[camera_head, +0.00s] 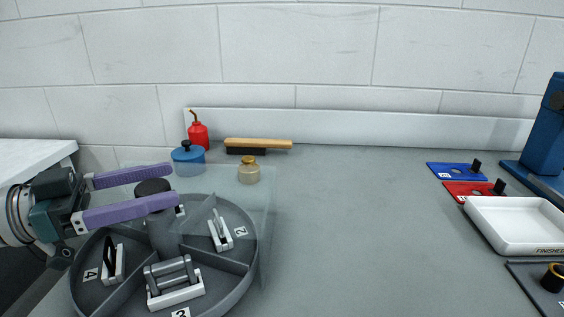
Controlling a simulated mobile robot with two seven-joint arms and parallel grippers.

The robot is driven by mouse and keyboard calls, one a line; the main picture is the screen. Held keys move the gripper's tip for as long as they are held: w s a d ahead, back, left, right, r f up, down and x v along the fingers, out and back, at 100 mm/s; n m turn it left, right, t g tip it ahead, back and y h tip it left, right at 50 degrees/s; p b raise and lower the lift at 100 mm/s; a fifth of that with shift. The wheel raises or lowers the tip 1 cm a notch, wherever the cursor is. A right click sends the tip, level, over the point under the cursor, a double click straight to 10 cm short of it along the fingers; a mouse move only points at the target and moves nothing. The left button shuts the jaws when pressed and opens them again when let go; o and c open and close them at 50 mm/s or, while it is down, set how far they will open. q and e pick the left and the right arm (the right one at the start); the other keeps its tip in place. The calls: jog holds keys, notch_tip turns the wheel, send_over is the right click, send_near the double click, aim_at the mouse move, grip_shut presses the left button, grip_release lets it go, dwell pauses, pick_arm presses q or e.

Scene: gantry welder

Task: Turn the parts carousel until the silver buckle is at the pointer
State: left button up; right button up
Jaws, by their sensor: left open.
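The parts carousel (245,268) is a round grey tray with divider walls, at the lower left. Labels 2, 3 and 4 show on it. Compartment 2 holds a pale silvery part (219,232), compartment 3 a grey frame-like part (172,272) on a white holder, and compartment 4 a dark part (110,253) in a white holder. I cannot tell for sure which is the silver buckle. A dark central knob (153,187) shows between the purple fingers of my open left gripper (176,186); contact is unclear. The far compartment is mostly hidden. I cannot make out the pointer.
A clear panel (262,215) stands at the carousel's right. Behind are a blue pot (188,160), red oil can (198,134), brush (258,144) and brass-topped jar (249,170). A white tray (515,222) is at right. The middle of the bench is clear.

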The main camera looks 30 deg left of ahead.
pick_arm(q)
jog(key=v, duration=0.9)
jog(key=shift+s+a, duration=0.2)
jog(key=shift+s, duration=0.15)
